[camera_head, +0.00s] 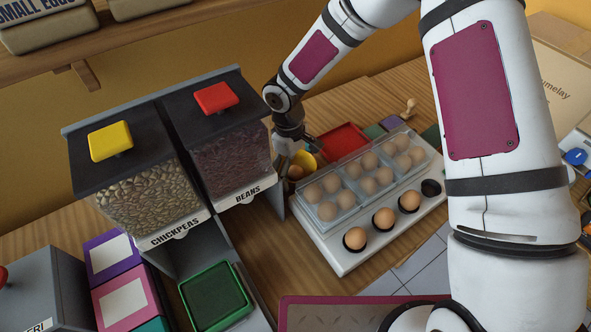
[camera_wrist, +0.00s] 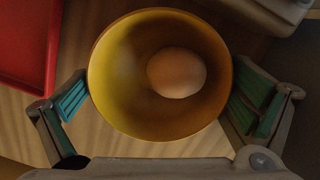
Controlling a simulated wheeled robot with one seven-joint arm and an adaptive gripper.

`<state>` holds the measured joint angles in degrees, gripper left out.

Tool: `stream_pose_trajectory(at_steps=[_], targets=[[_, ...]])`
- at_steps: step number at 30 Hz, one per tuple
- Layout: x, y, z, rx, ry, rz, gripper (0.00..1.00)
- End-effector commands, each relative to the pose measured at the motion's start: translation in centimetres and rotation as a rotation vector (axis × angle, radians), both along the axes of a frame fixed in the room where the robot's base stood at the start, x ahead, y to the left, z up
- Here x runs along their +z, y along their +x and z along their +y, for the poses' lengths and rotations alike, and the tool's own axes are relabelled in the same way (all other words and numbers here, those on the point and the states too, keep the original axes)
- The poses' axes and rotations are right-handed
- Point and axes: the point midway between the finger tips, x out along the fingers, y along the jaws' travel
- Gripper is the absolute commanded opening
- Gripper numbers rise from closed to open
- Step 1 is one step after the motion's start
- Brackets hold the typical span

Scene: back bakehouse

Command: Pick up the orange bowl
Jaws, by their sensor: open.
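The bowl (camera_wrist: 112,85), yellow to orange in colour, fills the middle of the wrist view and holds one brown egg (camera_wrist: 177,73). My gripper (camera_wrist: 160,100) is open, with one green-padded finger at each side of the bowl. The left finger looks slightly apart from the wall; the right one is very close, and I cannot tell whether it touches. In the head view the bowl (camera_head: 305,158) shows only in part behind my gripper (camera_head: 291,148), on the wooden counter between the dispensers and the egg tray.
A red tray (camera_head: 343,141) lies just behind the bowl. A white egg rack (camera_head: 350,262) with clear boxes of several eggs stands close to the right. The beans dispenser (camera_head: 232,160) and chickpeas dispenser (camera_head: 150,195) stand close on the left. A wooden shelf (camera_head: 150,38) hangs above.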

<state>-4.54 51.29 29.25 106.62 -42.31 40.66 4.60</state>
Motion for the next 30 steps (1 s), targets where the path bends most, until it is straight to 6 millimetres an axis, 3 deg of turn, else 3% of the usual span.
stream_pose_trajectory(at_steps=[3, 8, 20, 30], targets=[[0.0, 0.0, 0.0, 0.000, 0.000, 0.000, 0.98], [0.0, 0.0, 0.0, 0.000, 0.000, 0.000, 0.61], [0.9, 0.1, 0.0, -0.001, 0.001, -0.003, 0.61], [7.1, 0.1, 0.0, -0.001, 0.001, -0.004, 0.61]])
